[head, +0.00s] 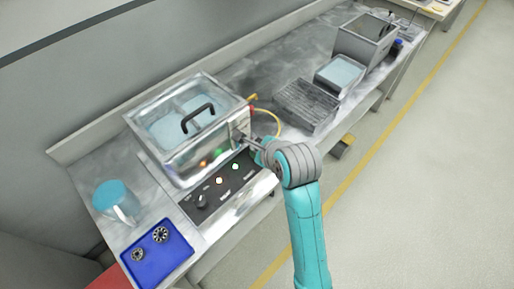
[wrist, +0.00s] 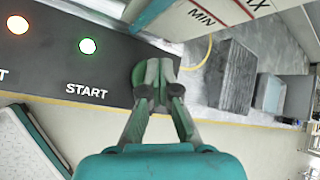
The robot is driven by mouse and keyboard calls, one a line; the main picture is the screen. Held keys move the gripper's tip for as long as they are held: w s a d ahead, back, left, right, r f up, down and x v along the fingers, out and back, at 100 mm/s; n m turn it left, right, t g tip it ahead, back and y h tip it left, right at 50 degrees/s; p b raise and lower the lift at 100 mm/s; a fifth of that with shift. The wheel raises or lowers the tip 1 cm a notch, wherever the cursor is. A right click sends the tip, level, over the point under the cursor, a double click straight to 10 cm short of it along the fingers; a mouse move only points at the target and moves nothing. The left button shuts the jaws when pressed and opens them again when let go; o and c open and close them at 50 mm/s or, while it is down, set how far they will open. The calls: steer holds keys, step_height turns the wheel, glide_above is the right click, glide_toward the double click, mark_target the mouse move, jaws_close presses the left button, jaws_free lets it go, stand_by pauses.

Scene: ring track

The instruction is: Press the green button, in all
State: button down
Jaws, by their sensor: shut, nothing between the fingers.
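The green button (wrist: 87,46) is lit and sits on the dark control panel (wrist: 45,65), above the word START in the wrist view. In the head view the green button (head: 235,167) is at the right part of the panel, in front of the metal tank. My gripper (wrist: 158,75) is shut and empty. Its tips are to the right of the button in the wrist view, near the panel's right end, and apart from the button. In the head view my gripper (head: 244,139) is close to the tank's right front corner; contact there cannot be told.
A red-orange light (wrist: 17,24) is left of the green button. The glass-lidded tank (head: 190,125) with a black handle stands behind the panel. A yellow hose (head: 272,118) curves beside it. A blue tray (head: 157,252) and grey bins (head: 340,75) share the bench.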

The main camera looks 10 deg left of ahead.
stand_by(0.5)
steer(key=shift+r, duration=1.1)
steer(key=shift+r, duration=2.55)
